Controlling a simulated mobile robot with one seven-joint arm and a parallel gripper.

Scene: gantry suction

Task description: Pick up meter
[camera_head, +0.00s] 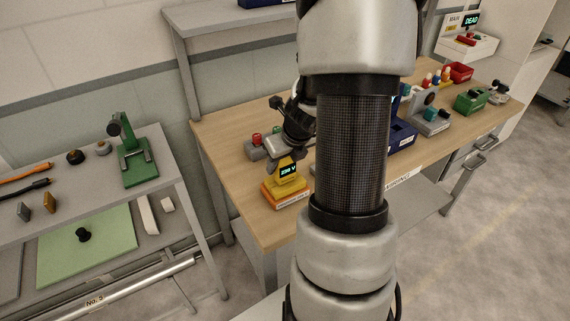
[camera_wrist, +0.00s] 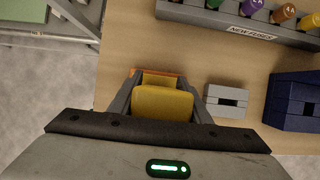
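The meter (camera_head: 288,172) is yellow with a lit display reading 230 V. It stands upright on an orange base (camera_head: 285,194) near the left front corner of the wooden bench. My gripper (camera_head: 284,149) is directly above it, pointing down. In the wrist view, the yellow meter (camera_wrist: 163,103) lies between the two fingers of my gripper (camera_wrist: 163,92), one on each side. The fingers are apart and very close to its sides; I cannot tell whether they press on it. Part of the orange base (camera_wrist: 160,71) shows beyond the meter.
A grey block (camera_wrist: 226,101) and a dark blue bin (camera_wrist: 292,101) are right of the meter. A grey rack labelled NEW FUSES (camera_wrist: 250,30) lies beyond. Left of the bench (camera_head: 225,140) is a separate shelf with a green stand (camera_head: 138,162). My arm hides the bench's middle.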

